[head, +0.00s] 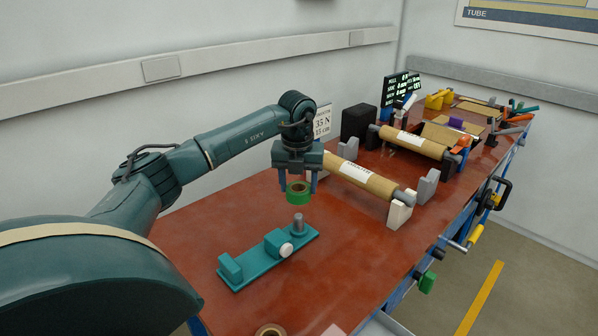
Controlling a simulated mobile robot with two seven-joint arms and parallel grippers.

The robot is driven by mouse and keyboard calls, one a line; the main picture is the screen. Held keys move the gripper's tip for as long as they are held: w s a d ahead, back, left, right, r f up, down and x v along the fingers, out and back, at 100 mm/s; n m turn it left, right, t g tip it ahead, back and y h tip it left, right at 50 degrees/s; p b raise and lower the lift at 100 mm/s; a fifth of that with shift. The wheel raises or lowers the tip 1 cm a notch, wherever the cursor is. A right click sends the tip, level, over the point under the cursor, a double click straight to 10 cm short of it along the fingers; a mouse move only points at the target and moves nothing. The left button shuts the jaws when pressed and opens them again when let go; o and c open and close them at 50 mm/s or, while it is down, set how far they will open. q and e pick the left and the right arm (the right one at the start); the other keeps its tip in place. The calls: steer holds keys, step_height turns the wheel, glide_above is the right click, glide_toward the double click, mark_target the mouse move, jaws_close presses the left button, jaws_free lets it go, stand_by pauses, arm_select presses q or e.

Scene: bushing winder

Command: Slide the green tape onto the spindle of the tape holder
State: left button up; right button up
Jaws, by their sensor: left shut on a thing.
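The green tape (297,198) is a short roll with a brown core, seen in the head view near the picture's middle. My left gripper (297,184) points down and is shut on the green tape, one finger on each side. The tape holder (250,264) is a teal base on the red bench, with a teal block at each end region and a white knob. Its grey spindle (298,223) stands upright at the far right end of the base. The tape appears above the spindle, apart from it. My right gripper is not in view.
A large brown roll (362,180) lies on grey and white stands behind right. A second brown roll (413,142), a black box (359,122) and a display (400,88) stand farther back. Another tape roll (269,330) sits at the front edge. Bench around the holder is clear.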

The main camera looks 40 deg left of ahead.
mark_target(299, 216)
arm_select(q)
steer(key=shift+w+a+f, duration=0.15)
steer(key=shift+f, duration=0.25)
steer(key=shift+f+b, duration=0.5)
steer(key=shift+f, duration=0.15)
steer(key=shift+f+b, duration=0.65)
steer(key=shift+f, duration=0.6)
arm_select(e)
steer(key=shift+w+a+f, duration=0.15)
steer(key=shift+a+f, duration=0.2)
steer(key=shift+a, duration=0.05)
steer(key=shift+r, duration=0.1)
arm_select(q)
steer(key=shift+f, duration=0.15)
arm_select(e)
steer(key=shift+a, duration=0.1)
